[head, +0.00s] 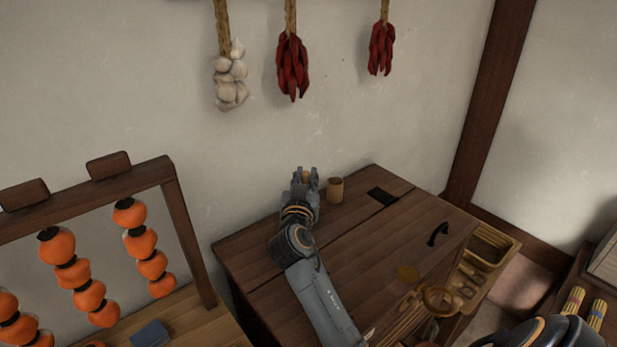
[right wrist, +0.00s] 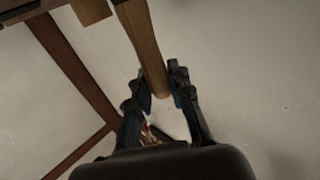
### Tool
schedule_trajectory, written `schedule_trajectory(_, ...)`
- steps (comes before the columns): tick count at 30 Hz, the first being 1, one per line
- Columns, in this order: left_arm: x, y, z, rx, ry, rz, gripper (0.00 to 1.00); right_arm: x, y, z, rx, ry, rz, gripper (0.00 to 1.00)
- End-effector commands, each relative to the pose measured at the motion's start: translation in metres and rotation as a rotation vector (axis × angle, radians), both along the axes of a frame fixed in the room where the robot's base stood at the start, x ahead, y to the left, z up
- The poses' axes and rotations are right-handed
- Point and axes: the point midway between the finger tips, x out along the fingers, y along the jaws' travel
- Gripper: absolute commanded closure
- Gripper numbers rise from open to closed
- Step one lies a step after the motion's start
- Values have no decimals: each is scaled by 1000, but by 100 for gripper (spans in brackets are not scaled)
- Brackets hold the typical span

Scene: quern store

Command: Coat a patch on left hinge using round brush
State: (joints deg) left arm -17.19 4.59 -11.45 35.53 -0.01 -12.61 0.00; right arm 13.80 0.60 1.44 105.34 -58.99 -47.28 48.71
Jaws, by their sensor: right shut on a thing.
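My right gripper (head: 306,174) is over the back of a dark wooden chest (head: 370,245), left of a small wooden cup (head: 335,189). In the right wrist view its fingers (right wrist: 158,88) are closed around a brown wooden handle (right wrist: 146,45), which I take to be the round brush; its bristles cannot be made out. A black plate (head: 383,196) lies at the lid's back seam and looks like a hinge. No second hinge shows; my arm covers the left part of the lid. I cannot tell which hinge this is. My left gripper is not in view.
A frame of hanging orange fruit (head: 139,242) stands at left, near a blue block (head: 149,334). A black handle (head: 437,234) is on the lid. A wooden tray (head: 512,245) sits right of the chest. Garlic (head: 230,80) and red peppers (head: 292,67) hang on the wall.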

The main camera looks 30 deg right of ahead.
Motion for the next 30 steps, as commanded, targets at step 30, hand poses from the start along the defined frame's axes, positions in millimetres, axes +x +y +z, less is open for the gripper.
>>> schedule_trajectory(30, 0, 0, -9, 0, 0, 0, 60, 1, 4, -12, 6, 13, 6, 100)
